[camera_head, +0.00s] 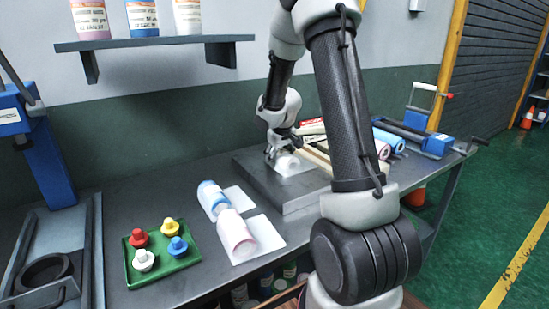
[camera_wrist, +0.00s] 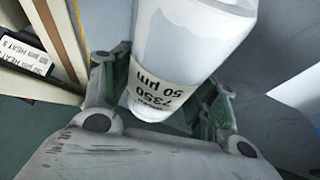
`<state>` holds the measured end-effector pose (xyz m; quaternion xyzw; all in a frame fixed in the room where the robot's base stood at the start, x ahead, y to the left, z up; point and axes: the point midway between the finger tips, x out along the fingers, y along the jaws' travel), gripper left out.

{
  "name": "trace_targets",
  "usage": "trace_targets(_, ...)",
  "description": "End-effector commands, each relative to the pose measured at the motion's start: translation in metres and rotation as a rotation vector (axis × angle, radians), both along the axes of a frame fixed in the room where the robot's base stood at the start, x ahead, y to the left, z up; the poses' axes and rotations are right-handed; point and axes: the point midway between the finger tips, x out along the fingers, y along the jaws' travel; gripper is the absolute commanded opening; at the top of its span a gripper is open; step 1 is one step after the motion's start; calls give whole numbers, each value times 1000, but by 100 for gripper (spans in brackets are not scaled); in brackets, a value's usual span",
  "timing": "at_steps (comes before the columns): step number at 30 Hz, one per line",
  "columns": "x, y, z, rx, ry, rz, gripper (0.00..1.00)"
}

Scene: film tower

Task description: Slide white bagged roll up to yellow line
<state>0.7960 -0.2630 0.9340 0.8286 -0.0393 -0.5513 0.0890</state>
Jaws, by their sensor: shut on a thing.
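The white bagged roll (camera_wrist: 195,40) fills the middle of the wrist view, with a cream label showing upside-down print. My gripper (camera_wrist: 160,98) has its fingers on either side of the roll's lower end and is shut on it. In the head view my gripper (camera_head: 282,150) is low over a grey raised plate (camera_head: 256,178), and the white roll (camera_head: 290,164) lies there, partly hidden by the fingers. I see no yellow line on the plate; a yellow line (camera_head: 515,265) runs along the green floor at right.
Boxes (camera_head: 312,128) stand just behind the roll. Blue-ended and red-ended rolls (camera_head: 386,143) lie at the bench's right. Two rolls (camera_head: 237,234) on white sheets and a green tray (camera_head: 196,265) with coloured knobs are at front left. A shelf (camera_head: 150,43) hangs above.

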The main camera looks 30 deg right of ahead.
Motion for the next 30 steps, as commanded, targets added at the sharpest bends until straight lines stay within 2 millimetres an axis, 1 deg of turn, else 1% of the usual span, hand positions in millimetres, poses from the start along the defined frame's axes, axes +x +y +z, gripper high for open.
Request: trace_targets(30, 1, -68, -2, 1, 5, -1, 26)
